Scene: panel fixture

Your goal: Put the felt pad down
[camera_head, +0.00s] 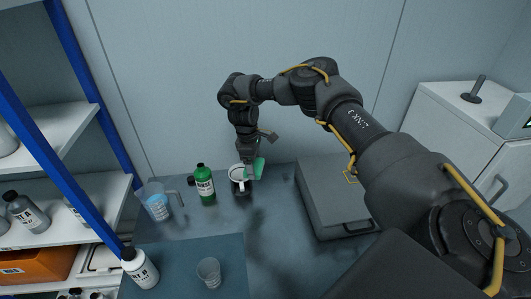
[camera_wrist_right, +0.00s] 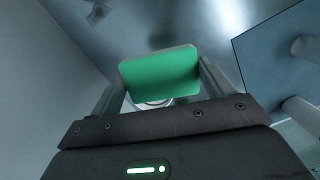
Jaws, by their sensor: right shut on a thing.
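The felt pad (camera_head: 259,168) is a flat green piece with rounded corners. My right gripper (camera_head: 250,170) is shut on it, beside and a little above a white-rimmed dark cup (camera_head: 238,175) on the table. In the right wrist view the green pad (camera_wrist_right: 160,75) sits tilted between the two fingers of the right gripper (camera_wrist_right: 158,85). A pale round rim (camera_wrist_right: 154,103) shows partly behind the pad. Whether the pad touches the cup cannot be told. My left gripper is not in view.
A green bottle (camera_head: 204,184), a measuring jug (camera_head: 156,203), a white bottle (camera_head: 140,268) and a clear glass (camera_head: 208,271) stand on the table. A grey case (camera_head: 335,195) lies to the right. Shelves (camera_head: 75,210) stand at left. Bare table (camera_head: 275,245) lies in front of the cup.

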